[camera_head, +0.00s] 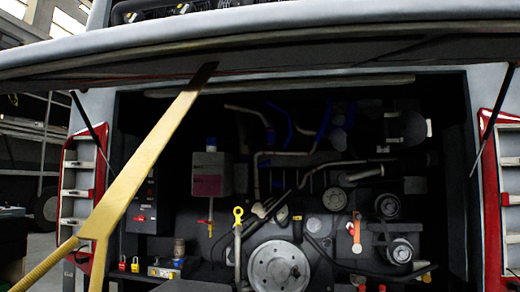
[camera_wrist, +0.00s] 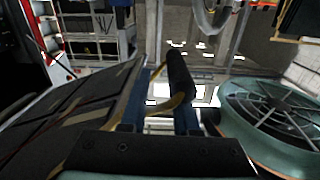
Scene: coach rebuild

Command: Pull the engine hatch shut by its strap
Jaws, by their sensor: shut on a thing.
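The engine hatch (camera_head: 300,48) is raised and spans the top of the head view, above the open engine bay (camera_head: 330,150). A flat yellow strap (camera_head: 150,145) hangs from the hatch's underside, slants to the lower left and forks before leaving the frame. My gripper is outside the head view. In the wrist view, my gripper (camera_wrist: 163,98) has its blue fingers on a yellow band, the strap (camera_wrist: 168,106), with a dark roll-shaped piece beside it. The gripper is shut on the strap. The strap's far end is hidden in the wrist view.
Thin dark struts (camera_head: 93,130) and (camera_head: 492,120) run beside the bay, near red-framed side openings (camera_head: 490,190). Pulleys (camera_head: 280,268) and hoses fill the bay. A round grilled fan (camera_wrist: 275,105) is close to the gripper's right in the wrist view.

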